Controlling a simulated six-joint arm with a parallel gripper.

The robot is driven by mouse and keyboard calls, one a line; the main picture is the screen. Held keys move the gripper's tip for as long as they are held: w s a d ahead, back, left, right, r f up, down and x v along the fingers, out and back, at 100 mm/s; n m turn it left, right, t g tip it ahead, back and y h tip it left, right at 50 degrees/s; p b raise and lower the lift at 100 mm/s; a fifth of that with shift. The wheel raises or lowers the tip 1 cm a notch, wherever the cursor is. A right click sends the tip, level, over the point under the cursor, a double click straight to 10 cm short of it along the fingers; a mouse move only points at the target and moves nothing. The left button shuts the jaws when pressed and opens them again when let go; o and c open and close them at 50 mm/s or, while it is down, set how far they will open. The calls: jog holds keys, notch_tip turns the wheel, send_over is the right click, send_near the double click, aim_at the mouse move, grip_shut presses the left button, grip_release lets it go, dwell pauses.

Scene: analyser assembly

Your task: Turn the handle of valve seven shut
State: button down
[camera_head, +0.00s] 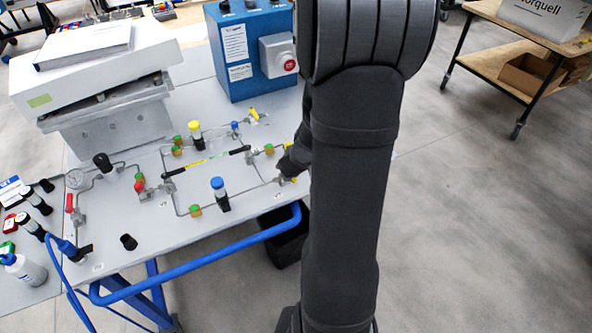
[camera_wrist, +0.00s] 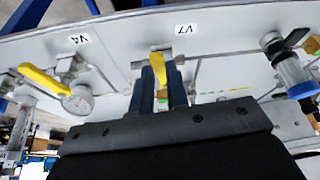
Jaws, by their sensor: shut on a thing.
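Valve seven's yellow handle (camera_wrist: 158,65) shows in the wrist view below the V7 label (camera_wrist: 185,29). It sits between the two dark blue fingers of my gripper (camera_wrist: 161,72), which are shut on it. The handle points down the picture, roughly across the metal pipe run behind it. In the head view, my gripper (camera_head: 291,163) is at the right front of the grey panel. My arm hides much of it, and only a little of the valve shows there.
Another yellow-handled valve (camera_wrist: 42,80), labelled apparently V4, stands left in the wrist view. A blue-and-black fitting (camera_wrist: 287,66) stands right. In the head view, a blue-capped fitting (camera_head: 220,194) and a blue front rail (camera_head: 200,258) are near. A blue box (camera_head: 250,50) stands behind.

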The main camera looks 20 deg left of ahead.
jog(key=shift+s+a+m+t, duration=0.3)
jog(key=shift+m, duration=0.6)
jog(key=c, duration=1.4)
grip_release()
jog(key=shift+h, duration=0.3)
jog(key=v, duration=1.7)
jog(key=shift+r, duration=0.2)
jog(key=shift+s+d, duration=0.1)
jog(key=shift+d, duration=0.05)
jog(key=x, duration=1.7)
jog(key=shift+r, duration=0.1)
